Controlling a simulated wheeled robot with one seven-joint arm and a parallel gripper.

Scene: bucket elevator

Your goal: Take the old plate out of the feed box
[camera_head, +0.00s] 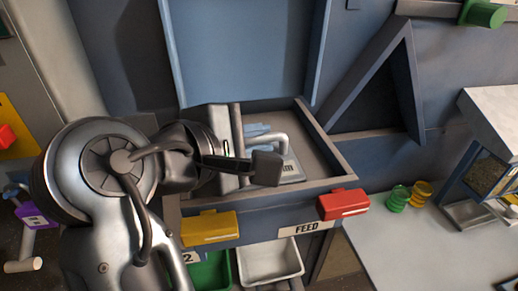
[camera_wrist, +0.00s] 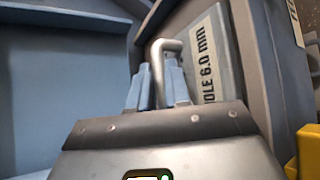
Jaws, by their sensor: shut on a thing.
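The feed box (camera_head: 345,178) stands open with its blue lid (camera_head: 245,50) raised, and its front carries a FEED label. Inside is the old plate (camera_head: 292,168), grey with a bent metal handle. In the wrist view the plate (camera_wrist: 207,62) shows the print "OLE 6.0 mm", partly cut off. My gripper (camera_head: 262,130) reaches into the box from the left. In the wrist view its two blue fingers (camera_wrist: 162,88) are shut on the plate's handle (camera_wrist: 160,48). My wrist hides much of the plate, and I cannot tell whether it touches the box floor.
A yellow latch (camera_head: 208,227) and a red latch (camera_head: 343,204) stick out at the box front. Below are a green bin (camera_head: 210,272) and a white tray (camera_head: 270,262).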

